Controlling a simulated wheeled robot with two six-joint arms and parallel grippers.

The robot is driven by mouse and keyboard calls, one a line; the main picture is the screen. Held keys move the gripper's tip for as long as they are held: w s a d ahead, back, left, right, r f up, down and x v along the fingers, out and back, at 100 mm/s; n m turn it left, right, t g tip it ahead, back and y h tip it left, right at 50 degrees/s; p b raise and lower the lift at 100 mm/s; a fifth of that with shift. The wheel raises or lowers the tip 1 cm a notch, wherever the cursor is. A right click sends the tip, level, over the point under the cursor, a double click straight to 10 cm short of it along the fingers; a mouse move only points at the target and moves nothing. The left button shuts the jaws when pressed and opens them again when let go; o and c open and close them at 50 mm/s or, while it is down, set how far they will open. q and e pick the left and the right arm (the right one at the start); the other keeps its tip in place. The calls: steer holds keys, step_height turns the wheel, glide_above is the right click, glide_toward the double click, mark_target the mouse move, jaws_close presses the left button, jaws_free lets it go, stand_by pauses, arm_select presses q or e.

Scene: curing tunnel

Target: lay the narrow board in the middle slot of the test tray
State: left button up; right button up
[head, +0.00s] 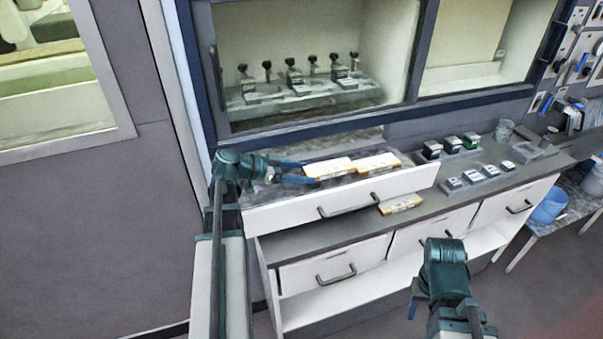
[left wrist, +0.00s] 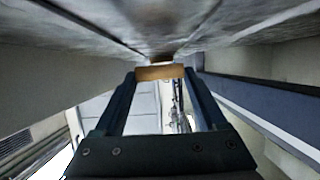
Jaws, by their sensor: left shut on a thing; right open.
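My left gripper (head: 293,171) reaches in from the left over the pulled-out tray (head: 345,204), a drawer-like tray with a white front and dark handle. Its blue fingers are shut on a pale board (head: 330,168) with a yellow-brown edge. In the left wrist view the edge of this board (left wrist: 160,72) shows between the fingertips. A second similar board (head: 377,162) lies just right of it on the tray. A third board (head: 400,204) lies on the counter in front of the tray. I cannot tell the slots apart. My right gripper (head: 413,299) is open, low in front of the cabinet, mostly hidden by its arm.
Behind the tray is a chamber with a fixture of black-knobbed clamps (head: 300,98). On the counter's right are several small dark and green blocks (head: 452,145), grey blocks (head: 472,178) and a grey cup (head: 504,130). A blue bucket (head: 550,207) stands at far right. The counter's front strip is mostly clear.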

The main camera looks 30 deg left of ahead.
arm_select(q)
steer(key=shift+f+b, duration=0.35)
steer(key=shift+f, duration=0.1)
steer(key=shift+d, duration=0.1)
steer(key=o, duration=1.5)
steer(key=shift+c, duration=0.2)
steer(key=shift+r+p, duration=0.5)
steer(key=shift+p, duration=0.05)
steer(key=p+v, duration=0.4)
steer(key=v, duration=0.7)
steer(key=shift+w+r, duration=0.15)
steer(key=shift+s+a+r+p, duration=0.15)
steer(key=shift+s+a+p, duration=0.25)
steer(key=shift+s, duration=0.1)
